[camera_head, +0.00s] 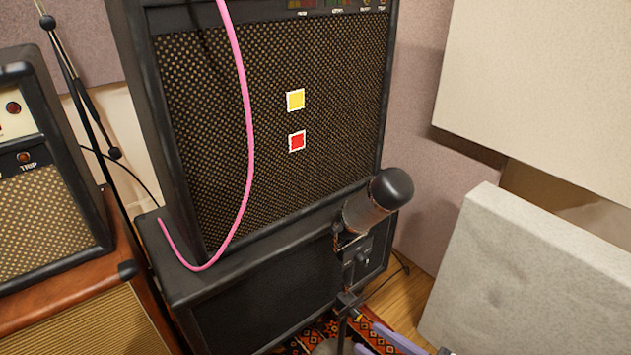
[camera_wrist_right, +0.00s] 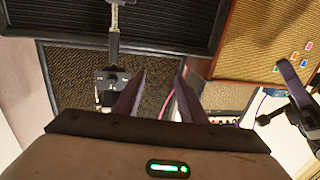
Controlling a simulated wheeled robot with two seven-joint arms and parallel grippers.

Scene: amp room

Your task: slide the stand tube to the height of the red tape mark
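A dark microphone (camera_head: 378,200) sits tilted on top of a thin black stand tube (camera_head: 345,312) in front of the large amp. A red tape mark (camera_head: 297,141) is on the amp's grille, below a yellow mark (camera_head: 295,99). The microphone is lower than the red mark in the picture. My right gripper (camera_head: 374,338) is at the bottom edge, just right of the tube. In the right wrist view its purple fingers (camera_wrist_right: 156,82) are apart with nothing held between them. Part of what looks like my left gripper (camera_wrist_right: 296,92) shows at the right there; its opening is unclear.
The large amp (camera_head: 270,45) stands on a black cabinet (camera_head: 270,285). A pink cable (camera_head: 247,110) hangs in front of it. A smaller amp (camera_head: 45,215) stands left, and a boom stand (camera_head: 72,70) rises behind it. A pale panel (camera_head: 530,280) leans at right.

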